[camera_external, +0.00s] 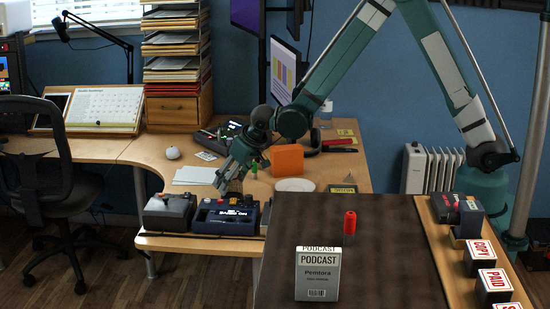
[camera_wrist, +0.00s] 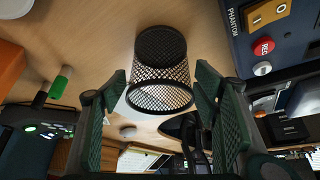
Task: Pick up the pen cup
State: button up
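The pen cup (camera_wrist: 160,72) is a black wire-mesh cylinder standing on the wooden desk in the wrist view. It appears empty, with its open rim toward me. My gripper (camera_wrist: 161,90) is open, with one green-padded finger on each side of the cup in the picture. There are visible gaps between the cup and both fingers. I cannot tell how far the fingertips reach along the cup. In the external view my gripper (camera_external: 226,182) points down, low over the desk, above the dark devices at its front edge. The cup is hard to make out there.
A dark blue device (camera_wrist: 275,35) with a red REC button is close on the right in the wrist view. A green-capped item (camera_wrist: 60,84) stands left. In the external view an orange block (camera_external: 286,161) and a white plate (camera_external: 295,185) are right of my gripper.

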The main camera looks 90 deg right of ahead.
jog(key=c, duration=0.8)
jog(key=shift+o, duration=0.2)
jog(key=shift+r, duration=0.15)
notch_tip(320, 180, up, 10)
jog(key=p, duration=0.2)
